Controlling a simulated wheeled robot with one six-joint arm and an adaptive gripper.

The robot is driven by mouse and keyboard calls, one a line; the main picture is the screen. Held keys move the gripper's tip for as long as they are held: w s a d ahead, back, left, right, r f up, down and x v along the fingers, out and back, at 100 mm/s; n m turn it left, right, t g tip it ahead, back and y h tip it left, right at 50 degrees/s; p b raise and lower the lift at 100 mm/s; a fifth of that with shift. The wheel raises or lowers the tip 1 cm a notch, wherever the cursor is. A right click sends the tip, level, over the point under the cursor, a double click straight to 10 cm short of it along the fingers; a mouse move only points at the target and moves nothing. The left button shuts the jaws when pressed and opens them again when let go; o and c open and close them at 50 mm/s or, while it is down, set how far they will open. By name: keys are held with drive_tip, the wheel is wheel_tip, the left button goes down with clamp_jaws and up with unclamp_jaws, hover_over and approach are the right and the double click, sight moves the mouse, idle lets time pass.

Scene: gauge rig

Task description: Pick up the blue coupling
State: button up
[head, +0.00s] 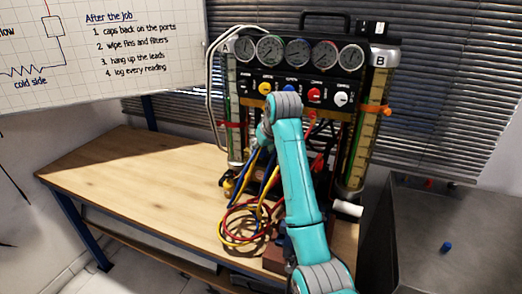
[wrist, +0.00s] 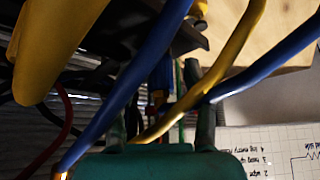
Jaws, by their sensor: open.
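A small blue piece (head: 446,247) stands on the grey metal top at the right in the head view; I cannot tell whether it is the blue coupling. In the wrist view, my gripper (wrist: 161,108) is open, its two dark fingers reaching in among hanging hoses. A blue hose (wrist: 130,80) and a yellow hose (wrist: 235,50) cross close to the fingers. A blue and orange fitting shows dimly between them, partly hidden by the hoses. No grasp shows. In the head view, my arm hides the gripper in front of the gauge rig (head: 285,86).
Coiled red, yellow and blue hoses (head: 238,228) lie on the wooden bench (head: 130,180). The bench's left part is clear. Glass columns flank the rig. A white cylinder (head: 347,208) lies at the bench's right side, by the grey cabinet (head: 410,230). A whiteboard (head: 100,50) hangs at left.

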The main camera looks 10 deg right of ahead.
clamp_jaws()
drive_tip(key=shift+r, duration=0.1)
